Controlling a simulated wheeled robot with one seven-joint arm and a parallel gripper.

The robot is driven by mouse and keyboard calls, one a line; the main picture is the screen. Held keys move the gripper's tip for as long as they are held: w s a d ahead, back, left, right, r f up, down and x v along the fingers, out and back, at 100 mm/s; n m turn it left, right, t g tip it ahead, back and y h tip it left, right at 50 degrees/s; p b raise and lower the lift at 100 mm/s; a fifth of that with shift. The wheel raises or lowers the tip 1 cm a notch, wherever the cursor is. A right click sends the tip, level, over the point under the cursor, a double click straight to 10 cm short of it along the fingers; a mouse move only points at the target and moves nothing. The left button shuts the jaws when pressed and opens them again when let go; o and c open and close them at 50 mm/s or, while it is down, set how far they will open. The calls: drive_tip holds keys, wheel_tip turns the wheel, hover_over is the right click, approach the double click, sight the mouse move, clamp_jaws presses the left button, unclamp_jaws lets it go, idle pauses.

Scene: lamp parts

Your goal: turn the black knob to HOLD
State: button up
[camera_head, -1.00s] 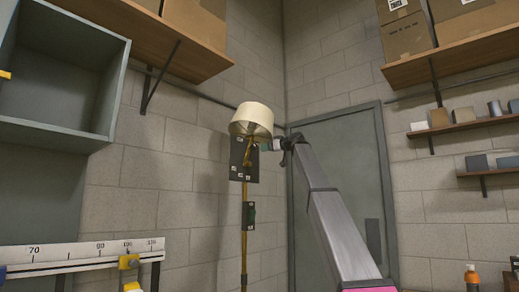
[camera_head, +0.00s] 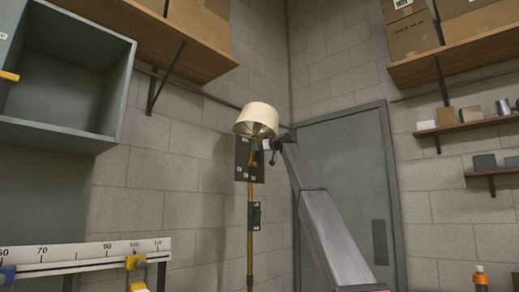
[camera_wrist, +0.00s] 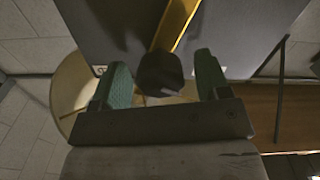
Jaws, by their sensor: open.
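The black knob (camera_wrist: 161,73) shows in the wrist view on a dark panel (camera_wrist: 110,25), next to a brass strip. My gripper (camera_wrist: 164,70) is open, with its green fingers on either side of the knob and gaps between them and it. I cannot tell how deep the fingers reach. In the head view my gripper (camera_head: 262,145) is at the panel (camera_head: 243,160), just under the cream lampshade (camera_head: 257,118). The knob is not clear there. The HOLD mark cannot be read in either view.
A brass pole (camera_head: 250,225) runs down below the panel and carries a small dark box (camera_head: 254,216). A grey cabinet (camera_head: 65,75) and a numbered scale (camera_head: 85,253) are at the left. Shelves (camera_head: 470,60) and a door (camera_head: 345,190) are at the right.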

drive_tip(key=shift+w+a, duration=0.1)
drive_tip(key=shift+a, duration=0.05)
drive_tip(key=c, duration=0.9)
